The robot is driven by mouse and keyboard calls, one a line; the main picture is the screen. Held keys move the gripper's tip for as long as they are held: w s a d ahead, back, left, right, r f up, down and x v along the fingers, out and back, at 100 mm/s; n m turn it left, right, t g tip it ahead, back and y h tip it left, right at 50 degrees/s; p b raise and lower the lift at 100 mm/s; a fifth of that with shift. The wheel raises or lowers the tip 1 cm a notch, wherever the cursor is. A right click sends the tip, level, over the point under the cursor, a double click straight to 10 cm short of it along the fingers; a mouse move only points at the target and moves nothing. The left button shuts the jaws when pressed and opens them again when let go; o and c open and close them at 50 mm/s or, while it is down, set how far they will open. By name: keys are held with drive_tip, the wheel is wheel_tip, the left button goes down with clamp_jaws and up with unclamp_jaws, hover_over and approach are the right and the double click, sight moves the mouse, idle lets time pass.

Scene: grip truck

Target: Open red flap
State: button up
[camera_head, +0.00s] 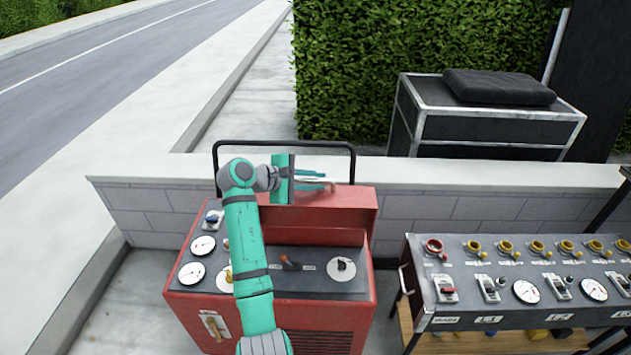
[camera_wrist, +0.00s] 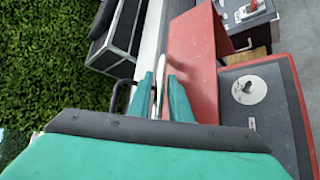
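The red flap (camera_head: 338,216) is the hinged top of a red machine (camera_head: 320,311). It stands raised at the back of the machine's control panel, which is uncovered. The flap also shows in the wrist view (camera_wrist: 198,62). A thin pale handle (camera_head: 326,185) sits at the flap's upper edge. My gripper (camera_wrist: 160,80) is at this handle, with one teal finger on each side of the bar. The fingers are close to the bar, but whether they press on it cannot be told. In the head view my gripper (camera_head: 322,180) partly hides the handle.
The machine's panel (camera_head: 312,262) carries dials and switches, partly hidden by my arm. A black rail (camera_head: 285,143) rises behind it, before a low wall (camera_head: 470,176). A second control console (camera_head: 520,275) stands to the right. A black case (camera_head: 485,125) stands beyond the wall.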

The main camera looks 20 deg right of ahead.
drive_tip(key=v, duration=1)
drive_tip(key=shift+s+a+r, duration=0.1)
drive_tip(key=shift+a+r, duration=0.1)
drive_tip(key=shift+a, duration=0.1)
